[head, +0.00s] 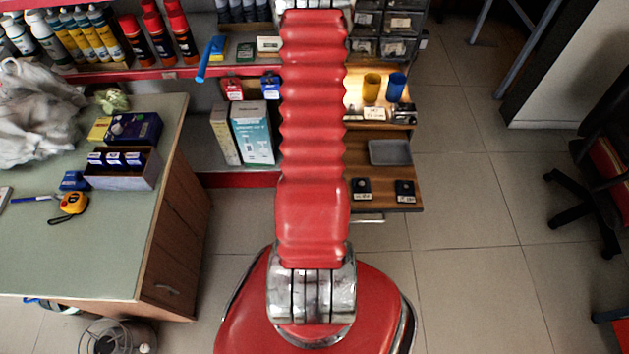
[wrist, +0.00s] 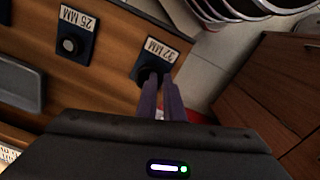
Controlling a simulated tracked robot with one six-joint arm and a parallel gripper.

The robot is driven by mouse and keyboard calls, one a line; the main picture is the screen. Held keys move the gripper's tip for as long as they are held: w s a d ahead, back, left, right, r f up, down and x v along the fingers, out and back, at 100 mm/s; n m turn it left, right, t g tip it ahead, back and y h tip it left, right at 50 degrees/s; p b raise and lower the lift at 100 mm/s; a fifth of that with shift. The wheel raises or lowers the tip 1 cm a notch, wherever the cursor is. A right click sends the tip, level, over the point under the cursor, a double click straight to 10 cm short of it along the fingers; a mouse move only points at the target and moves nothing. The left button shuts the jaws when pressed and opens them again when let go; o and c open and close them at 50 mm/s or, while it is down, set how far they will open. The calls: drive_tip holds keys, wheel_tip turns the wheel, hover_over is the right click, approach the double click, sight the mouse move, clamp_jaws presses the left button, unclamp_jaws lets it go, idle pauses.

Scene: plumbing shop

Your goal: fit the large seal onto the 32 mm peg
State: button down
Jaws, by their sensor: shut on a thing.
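The block of the 32 mm peg (wrist: 141,70) stands on the wooden shelf near its front edge, with its white "32 MM" label beside it in the wrist view. The same block (head: 361,187) is the left one of two in the head view. My gripper (wrist: 156,80) is shut, its purplish fingers close together with their tips over that block and covering most of the peg. The large seal cannot be made out; what is between the fingertips is hidden. My arm hides the gripper in the head view. I cannot tell whether anything touches the peg.
A grey tray (head: 390,152) lies behind the pegs, with yellow and blue cups (head: 371,87) on the level above. A desk with drawers (head: 180,225) stands at the left. Open tiled floor lies at the right.

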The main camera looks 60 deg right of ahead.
drive_tip(key=shift+f, duration=0.55)
drive_tip(key=shift+r, duration=0.85)
idle(0.4)
drive_tip(key=shift+f, duration=0.8)
idle(1.1)
drive_tip(key=c, duration=2.2)
unclamp_jaws()
drive_tip(key=shift+f, duration=0.1)
drive_tip(key=shift+r, duration=5.6)
